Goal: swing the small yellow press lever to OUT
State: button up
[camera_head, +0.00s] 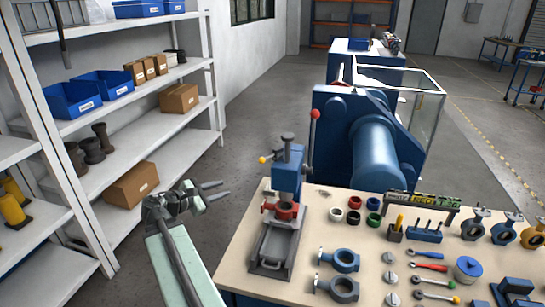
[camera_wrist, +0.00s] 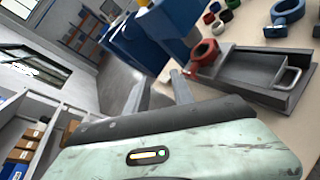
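The blue press (camera_head: 290,172) stands on the near left part of the workbench. A small lever with a yellow knob (camera_head: 262,160) sticks out from its upper left side. My gripper (camera_head: 225,188) is left of the press, apart from it and lower in the picture than the yellow knob. Its two fingers are spread with nothing between them. In the wrist view, the open fingers (camera_wrist: 159,84) point toward the blue press column (camera_wrist: 172,22). No OUT marking is readable.
A red ring (camera_head: 286,210) sits in the press above a grey tray (camera_head: 270,252). A taller lever with a red knob (camera_head: 315,114) rises at the right of the press. Valve parts and tools cover the workbench (camera_head: 330,225). A white shelf (camera_head: 110,120) stands left.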

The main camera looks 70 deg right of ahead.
aim_at(274, 154)
jog(key=s+d+r+n+g, duration=0.1)
jog(key=s+d+r, duration=0.1)
jog(key=s+d+r+n+g+h, duration=0.1)
jog(key=s+d+r, duration=0.1)
jog(key=s, duration=0.1)
jog(key=s+d+r+h, duration=0.1)
jog(key=s+d+r, duration=0.1)
jog(key=s, duration=0.1)
jog(key=shift+r+n+g, duration=0.4)
jog(key=x, duration=1.2)
grip_shut()
